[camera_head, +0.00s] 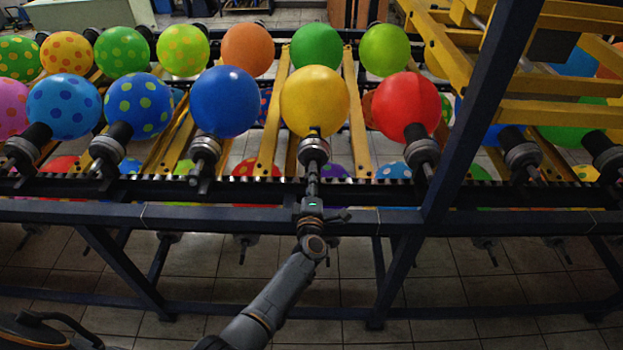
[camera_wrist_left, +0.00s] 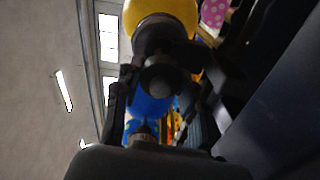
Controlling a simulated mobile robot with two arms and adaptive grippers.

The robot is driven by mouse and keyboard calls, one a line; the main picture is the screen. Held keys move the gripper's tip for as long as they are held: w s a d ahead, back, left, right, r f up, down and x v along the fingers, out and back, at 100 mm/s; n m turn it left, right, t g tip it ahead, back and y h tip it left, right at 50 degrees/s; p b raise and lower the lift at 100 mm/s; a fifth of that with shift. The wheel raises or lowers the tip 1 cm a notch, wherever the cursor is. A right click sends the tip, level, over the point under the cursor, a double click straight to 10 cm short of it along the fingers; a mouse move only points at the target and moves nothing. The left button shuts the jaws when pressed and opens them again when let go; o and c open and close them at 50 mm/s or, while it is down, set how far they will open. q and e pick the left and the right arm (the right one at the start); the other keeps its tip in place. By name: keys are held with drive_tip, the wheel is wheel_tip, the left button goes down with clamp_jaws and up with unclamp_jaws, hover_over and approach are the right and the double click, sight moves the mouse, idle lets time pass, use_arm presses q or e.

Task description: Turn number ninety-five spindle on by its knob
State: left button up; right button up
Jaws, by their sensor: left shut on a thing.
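A yellow balloon (camera_head: 315,100) sits on a dark spindle (camera_head: 313,151) in the front row of the rack. My left gripper (camera_head: 312,190) reaches up from below to the lower end of this spindle. In the left wrist view, the spindle's round dark knob (camera_wrist_left: 161,78) lies between the two fingers of my left gripper (camera_wrist_left: 160,92), which is shut on it. The yellow balloon (camera_wrist_left: 160,14) shows above the knob. I cannot read any spindle number in these views. My right gripper is not in view.
A blue balloon (camera_head: 224,101) and a red balloon (camera_head: 406,107) stand on neighbouring spindles to either side. A dark horizontal rail (camera_head: 180,217) runs below the spindles. A slanted dark post (camera_head: 470,130) rises at the right. Tiled floor (camera_head: 210,270) lies below.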

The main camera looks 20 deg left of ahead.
use_arm(q)
drive_tip(key=shift+m, duration=0.4)
drive_tip(key=o, duration=1.1)
drive_tip(key=shift+o, duration=0.2)
drive_tip(key=v, duration=0.7)
drive_tip(key=shift+s+d, duration=0.15)
drive_tip(key=shift+s, duration=0.1)
